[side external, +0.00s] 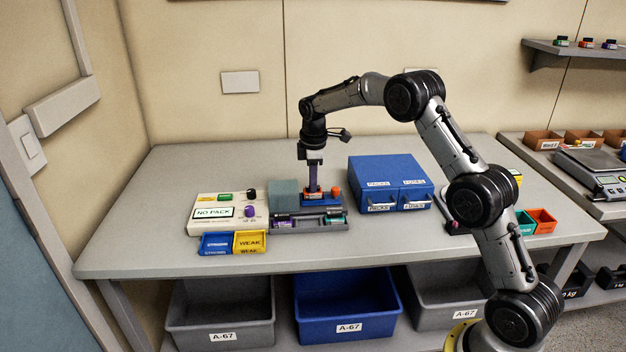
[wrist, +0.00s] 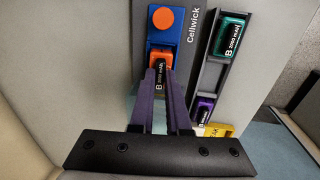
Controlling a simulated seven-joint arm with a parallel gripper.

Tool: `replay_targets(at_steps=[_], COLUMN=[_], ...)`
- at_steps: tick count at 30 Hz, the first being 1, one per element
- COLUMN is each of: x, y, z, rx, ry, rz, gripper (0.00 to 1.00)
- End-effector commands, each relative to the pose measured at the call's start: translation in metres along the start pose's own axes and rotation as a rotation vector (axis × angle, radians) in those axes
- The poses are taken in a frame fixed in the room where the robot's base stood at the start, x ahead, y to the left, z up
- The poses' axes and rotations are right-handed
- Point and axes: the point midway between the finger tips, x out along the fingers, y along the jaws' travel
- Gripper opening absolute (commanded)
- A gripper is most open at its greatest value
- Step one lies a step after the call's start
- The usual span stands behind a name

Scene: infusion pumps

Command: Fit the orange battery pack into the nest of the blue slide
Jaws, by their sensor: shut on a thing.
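My gripper (side external: 313,188) points straight down over the blue slide (side external: 345,199) on the grey Cellwick unit. Its purple fingers (wrist: 158,82) are shut on the orange battery pack (wrist: 160,62), whose label reads B 2000 mAh. In the side view the pack (side external: 313,196) is low at the slide. In the wrist view the pack lies in line with the blue slide (wrist: 178,35), beside its round orange knob (wrist: 163,18). The fingers hide part of the pack and nest, so I cannot tell whether it is fully seated.
A dark rack (wrist: 208,78) in front holds a teal pack (wrist: 230,35) and a purple pack (wrist: 204,107). A NO PACK tester (side external: 228,199) and blue and yellow trays (side external: 233,250) stand left. Blue drawers (side external: 390,175) stand right. A grey-green block (side external: 284,195) adjoins the slide.

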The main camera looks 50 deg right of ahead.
Motion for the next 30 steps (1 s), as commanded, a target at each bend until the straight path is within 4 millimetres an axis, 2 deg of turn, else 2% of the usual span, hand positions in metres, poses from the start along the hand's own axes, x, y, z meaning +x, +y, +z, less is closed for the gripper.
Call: replay_targets(at_steps=[25, 26, 27, 30], x=[0.0104, 0.0104, 0.0105, 0.0104], y=[-0.0015, -0.0015, -0.0016, -0.0016], z=[0.0, 0.0, 0.0, 0.0001], rx=[0.0, 0.0, 0.0, 0.0], ry=[0.0, 0.0, 0.0, 0.0], rz=[0.0, 0.0, 0.0, 0.0], gripper=[0.0, 0.2, 0.24, 0.24])
